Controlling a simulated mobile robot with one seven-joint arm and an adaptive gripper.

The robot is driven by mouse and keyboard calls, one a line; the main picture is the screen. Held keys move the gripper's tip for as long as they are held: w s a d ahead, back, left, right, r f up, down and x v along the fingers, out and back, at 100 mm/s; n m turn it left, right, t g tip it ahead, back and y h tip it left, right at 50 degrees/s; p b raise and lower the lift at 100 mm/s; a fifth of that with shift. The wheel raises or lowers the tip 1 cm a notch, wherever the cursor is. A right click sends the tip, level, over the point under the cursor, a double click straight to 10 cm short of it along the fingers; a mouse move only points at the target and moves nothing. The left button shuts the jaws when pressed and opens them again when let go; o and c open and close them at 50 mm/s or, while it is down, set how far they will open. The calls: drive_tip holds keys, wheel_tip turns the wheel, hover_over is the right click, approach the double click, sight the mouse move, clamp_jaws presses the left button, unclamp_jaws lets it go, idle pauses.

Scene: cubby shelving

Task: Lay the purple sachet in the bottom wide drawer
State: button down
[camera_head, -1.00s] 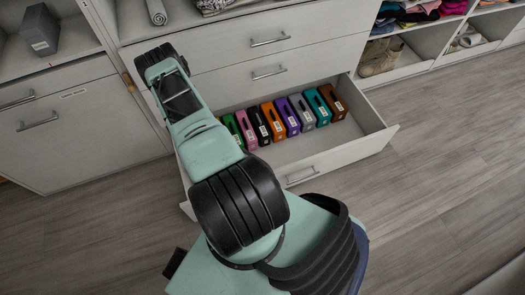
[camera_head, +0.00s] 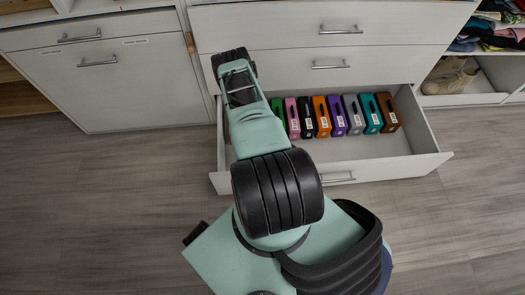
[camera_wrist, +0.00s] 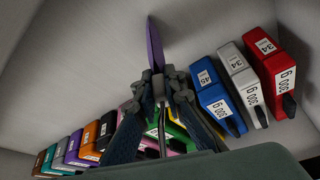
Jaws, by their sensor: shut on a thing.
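A thin purple sachet (camera_wrist: 155,46) shows edge-on in the wrist view, upright between the fingertips of my gripper (camera_wrist: 160,88). My gripper is shut on it and is over the open bottom wide drawer (camera_head: 375,165). In the head view my arm hides the fingertips and the held sachet. A row of coloured packs stands along the back of the drawer, with a purple pack (camera_head: 337,116) among them; it also shows in the wrist view (camera_wrist: 73,147).
In the wrist view a blue pack (camera_wrist: 213,95), a white pack (camera_wrist: 243,84) and a red pack (camera_wrist: 271,72) stand right of the fingers. The drawer's front part is bare. Closed drawers (camera_head: 290,62) are above. Shoes (camera_head: 450,77) sit in a right cubby.

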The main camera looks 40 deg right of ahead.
drive_tip(key=shift+f, duration=0.1)
drive_tip(key=c, duration=2)
unclamp_jaws()
drive_tip(key=p+v, duration=0.4)
drive_tip(key=v, duration=0.8)
drive_tip(key=shift+r, duration=0.2)
